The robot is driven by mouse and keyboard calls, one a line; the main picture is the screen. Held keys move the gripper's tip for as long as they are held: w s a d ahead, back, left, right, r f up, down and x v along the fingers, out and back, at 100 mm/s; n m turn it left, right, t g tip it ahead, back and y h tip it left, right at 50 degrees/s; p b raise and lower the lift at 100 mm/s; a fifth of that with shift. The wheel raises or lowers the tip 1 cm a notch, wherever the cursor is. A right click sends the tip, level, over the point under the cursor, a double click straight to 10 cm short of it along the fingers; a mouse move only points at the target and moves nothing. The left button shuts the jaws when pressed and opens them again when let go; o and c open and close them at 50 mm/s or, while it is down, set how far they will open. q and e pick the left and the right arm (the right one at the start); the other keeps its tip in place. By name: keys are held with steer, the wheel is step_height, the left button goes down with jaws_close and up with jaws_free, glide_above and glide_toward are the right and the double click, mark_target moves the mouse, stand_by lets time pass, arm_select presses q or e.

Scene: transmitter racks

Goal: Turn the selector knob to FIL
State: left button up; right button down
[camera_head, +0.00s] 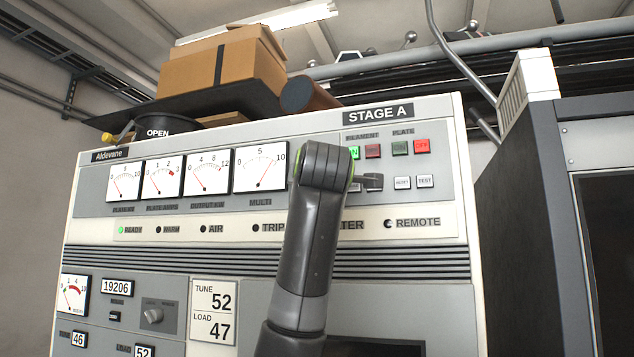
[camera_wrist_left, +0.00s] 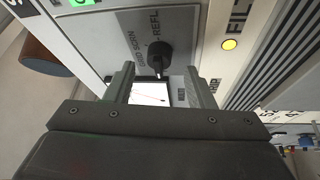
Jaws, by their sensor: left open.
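The selector knob (camera_wrist_left: 157,54) is black and sits on a grey panel in the left wrist view. Lettering around it includes GRID, SCRN and REFL; I cannot read a FIL mark there. My left gripper (camera_wrist_left: 161,88) is open, with one finger on each side of the picture's middle. The knob shows just beyond the gap between the fingertips, and nothing is gripped. In the head view my left arm (camera_head: 310,235) rises in front of the cabinet, right of the MULTI meter (camera_head: 260,168), and covers the knob. My right gripper is not in view.
The STAGE A cabinet has lit green and red buttons (camera_head: 421,147) and small TEST buttons (camera_head: 425,181) right of my arm. Another knob (camera_head: 152,315) sits lower left. A yellow lamp (camera_wrist_left: 229,44) is right of the selector in the wrist view. A dark cabinet (camera_head: 530,230) stands right.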

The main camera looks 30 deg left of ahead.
arm_select(q)
steer(key=b+v, duration=0.4)
steer(key=v, duration=1.1)
